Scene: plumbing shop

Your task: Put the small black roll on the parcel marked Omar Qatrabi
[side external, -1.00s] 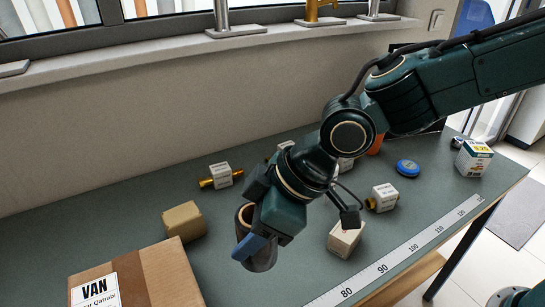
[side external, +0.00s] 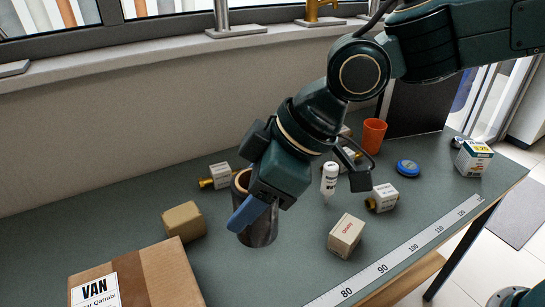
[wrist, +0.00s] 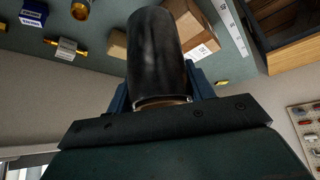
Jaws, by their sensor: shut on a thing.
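The small black roll (side external: 262,232) is a dark cylinder with a tan core showing at its top end. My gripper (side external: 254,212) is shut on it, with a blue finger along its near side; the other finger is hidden. The roll is close to upright, and its height over the bench is hard to tell. In the wrist view the roll (wrist: 155,60) sits between the blue fingers. The parcel (side external: 152,272) is a brown carton at the lower left, cut by the frame edge. Its white label (side external: 95,292) reads "VAN" and, partly, "Qatrabi". The roll is right of the parcel, apart from it.
A small brown box (side external: 184,221) stands between the roll and the parcel, towards the wall. A white carton (side external: 346,235) is right of the roll. Brass fittings with white tags (side external: 221,175), a white bottle (side external: 329,178) and an orange cup (side external: 373,135) stand farther back. A measuring strip (side external: 400,255) runs along the front edge.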

